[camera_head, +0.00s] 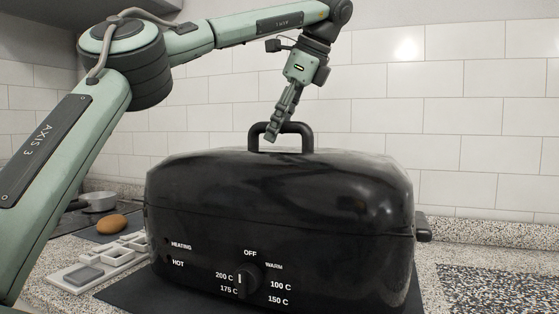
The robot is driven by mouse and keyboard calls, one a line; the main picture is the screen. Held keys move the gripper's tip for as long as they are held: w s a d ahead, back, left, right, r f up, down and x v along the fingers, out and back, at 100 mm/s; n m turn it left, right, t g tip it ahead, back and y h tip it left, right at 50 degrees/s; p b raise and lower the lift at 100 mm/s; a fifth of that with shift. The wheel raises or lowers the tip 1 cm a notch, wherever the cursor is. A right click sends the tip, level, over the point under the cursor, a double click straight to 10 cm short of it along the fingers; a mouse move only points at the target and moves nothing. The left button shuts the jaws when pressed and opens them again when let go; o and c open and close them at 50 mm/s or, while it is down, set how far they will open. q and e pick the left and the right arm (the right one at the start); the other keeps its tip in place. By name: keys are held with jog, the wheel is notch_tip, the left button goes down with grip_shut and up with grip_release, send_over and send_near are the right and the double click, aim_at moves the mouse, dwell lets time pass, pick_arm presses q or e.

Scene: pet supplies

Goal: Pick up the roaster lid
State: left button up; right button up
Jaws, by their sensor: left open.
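A large black roaster (190,250) stands on a dark mat on the counter, with a control knob and white lettering on its front. Its black roaster lid (340,185) sits closed on top. The lid has an arched handle (300,128) at the top middle. My left arm comes in from the left and bends down over the lid. My left gripper (272,136) is open, with its fingertips at the left part of the handle. From this angle I cannot tell whether the fingers straddle the handle or only overlap it. My right gripper is not in view.
On the left of the counter are a white compartment tray (95,268), a brown egg-shaped item (112,224) and a small pale pan (97,202). A speckled patterned mat (500,288) lies at the right. A white tiled wall (470,110) stands behind the roaster.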

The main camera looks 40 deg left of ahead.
pick_arm(q)
jog(key=shift+f, duration=0.25)
dwell(0.3)
grip_shut()
dwell(0.5)
